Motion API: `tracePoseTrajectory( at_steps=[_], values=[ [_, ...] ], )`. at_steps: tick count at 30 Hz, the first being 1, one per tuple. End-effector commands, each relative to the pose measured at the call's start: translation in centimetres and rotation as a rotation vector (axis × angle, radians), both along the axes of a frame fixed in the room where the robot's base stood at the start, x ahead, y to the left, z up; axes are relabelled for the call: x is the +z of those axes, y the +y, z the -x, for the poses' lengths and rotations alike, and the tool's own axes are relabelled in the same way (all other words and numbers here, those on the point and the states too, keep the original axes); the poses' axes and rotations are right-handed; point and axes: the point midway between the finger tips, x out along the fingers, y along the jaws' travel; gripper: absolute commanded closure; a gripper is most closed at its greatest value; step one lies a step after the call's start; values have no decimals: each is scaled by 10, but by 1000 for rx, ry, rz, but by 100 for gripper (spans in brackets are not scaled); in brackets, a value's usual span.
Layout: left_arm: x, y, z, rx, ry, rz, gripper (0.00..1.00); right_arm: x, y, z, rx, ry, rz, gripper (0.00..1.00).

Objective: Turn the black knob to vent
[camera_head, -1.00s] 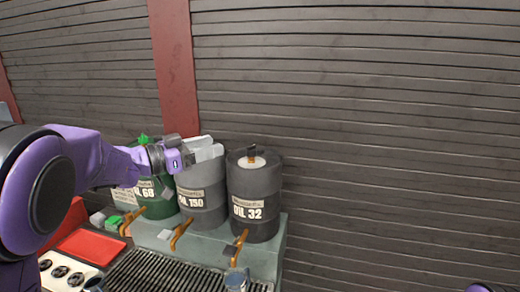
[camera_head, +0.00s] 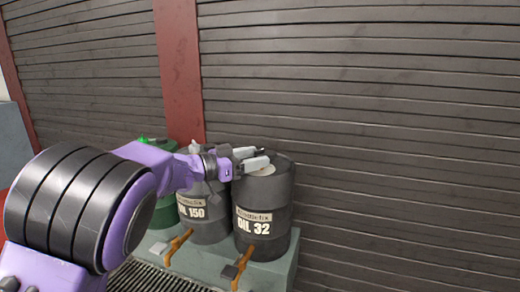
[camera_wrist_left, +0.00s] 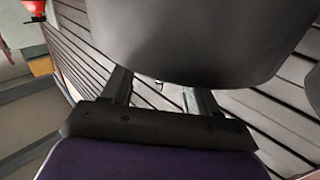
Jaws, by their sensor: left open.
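The dark grey OIL 32 drum (camera_head: 264,210) stands at the right end of the drum row. A pale disc (camera_head: 263,171) shows partly on its lid. The black knob cannot be made out now; my left gripper covers that part of the lid. My left gripper (camera_head: 257,158) is open, its pale fingers reaching right across the drum's top. I cannot tell whether they touch anything. In the left wrist view the two fingers (camera_wrist_left: 162,92) are apart, with nothing clearly held between them. My right gripper is out of view.
The grey OIL 150 drum (camera_head: 205,222) and a green drum (camera_head: 165,212) stand to the left. Orange-handled taps (camera_head: 243,258) stick out in front, above a dark grate (camera_head: 160,278). A slatted wall (camera_head: 400,130) is close behind.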

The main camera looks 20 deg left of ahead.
Motion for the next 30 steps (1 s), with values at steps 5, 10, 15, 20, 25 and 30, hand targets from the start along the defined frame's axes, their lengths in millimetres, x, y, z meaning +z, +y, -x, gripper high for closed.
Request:
tracePoseTrajectory(
  at_steps=[5, 10, 15, 20, 25, 30],
  values=[
    [1, -13, -15, 2, 1, -1, 40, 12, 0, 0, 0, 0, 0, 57],
    [-1, -15, -18, 4, -1, -1, 40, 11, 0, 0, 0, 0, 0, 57],
    [-1, -14, -17, 4, -1, -1, 57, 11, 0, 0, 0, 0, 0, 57],
    [-1, -14, -17, 5, 0, 0, 91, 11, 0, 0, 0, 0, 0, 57],
    [1, -14, -18, -62, -1, 4, 90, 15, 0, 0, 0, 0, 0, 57],
    [0, -14, -18, -214, -2, 2, 90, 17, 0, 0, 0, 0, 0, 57]
  ],
)
